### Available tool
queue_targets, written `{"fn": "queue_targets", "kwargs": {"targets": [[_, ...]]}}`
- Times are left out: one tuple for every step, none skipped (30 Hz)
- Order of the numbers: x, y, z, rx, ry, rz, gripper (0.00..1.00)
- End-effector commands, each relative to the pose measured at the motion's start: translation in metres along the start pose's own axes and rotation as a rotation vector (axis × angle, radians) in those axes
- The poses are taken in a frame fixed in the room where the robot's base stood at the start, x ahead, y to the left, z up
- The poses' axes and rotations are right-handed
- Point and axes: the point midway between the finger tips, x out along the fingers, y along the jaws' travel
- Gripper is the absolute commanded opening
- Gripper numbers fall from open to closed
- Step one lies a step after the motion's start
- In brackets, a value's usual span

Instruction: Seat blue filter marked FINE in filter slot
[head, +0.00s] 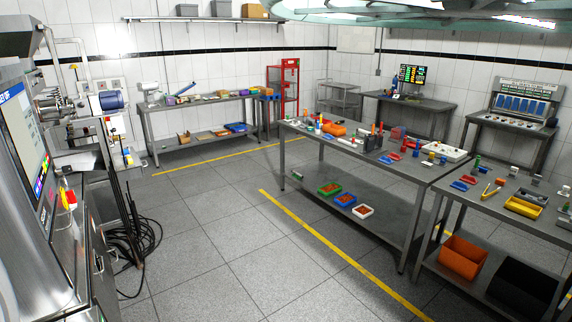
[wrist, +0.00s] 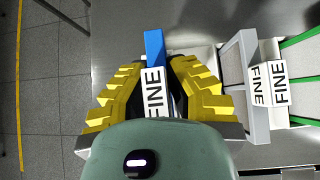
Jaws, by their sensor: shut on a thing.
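The blue filter (wrist: 154,46) is between the yellow fingers of my gripper (wrist: 155,68) in the wrist view. A white label reading FINE is on it, and its lower part is hidden by my gripper. My gripper is shut on it. Just to the right, apart from the fingers, is a light grey slotted frame (wrist: 238,88) with FINE labels (wrist: 268,85) on it. I cannot tell whether this frame is the filter slot. My gripper and the filter cannot be made out in the head view.
Green strips (wrist: 300,52) lie at the right edge of the wrist view, and a grey metal surface (wrist: 120,35) is under the filter. In the head view, a steel machine with a screen (head: 22,130) stands at left. Cluttered workbenches (head: 420,175) stand at right. The middle floor is clear.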

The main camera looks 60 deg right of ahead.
Motion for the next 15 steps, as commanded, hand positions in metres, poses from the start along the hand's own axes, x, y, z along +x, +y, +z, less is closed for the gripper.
{"fn": "queue_targets", "kwargs": {"targets": [[-0.006, -0.001, 0.006, 0.001, 0.0, -0.001, 0.0], [-0.008, -0.001, 0.007, 0.001, 0.0, -0.001, 0.0], [-0.01, -0.001, 0.009, 0.001, 0.0, -0.001, 0.0], [-0.012, -0.001, 0.011, 0.001, 0.0, -0.002, 0.0], [-0.013, -0.001, 0.013, 0.001, -0.001, -0.002, 0.0], [-0.015, -0.001, 0.015, 0.002, -0.001, -0.002, 0.0], [-0.017, -0.001, 0.016, 0.002, -0.001, -0.002, 0.0], [-0.019, -0.001, 0.018, 0.002, -0.001, -0.002, 0.0], [-0.021, -0.001, 0.02, 0.002, -0.001, -0.002, 0.0], [-0.022, -0.001, 0.021, 0.002, -0.001, -0.002, 0.0], [-0.024, -0.001, 0.023, 0.002, -0.001, -0.002, 0.0], [-0.026, -0.001, 0.025, 0.002, -0.001, -0.002, 0.0], [-0.027, -0.001, 0.026, 0.002, -0.001, -0.003, 0.0], [-0.028, -0.001, 0.027, 0.002, -0.001, -0.003, 0.0], [-0.029, -0.001, 0.027, 0.002, -0.001, -0.003, 0.0]]}}
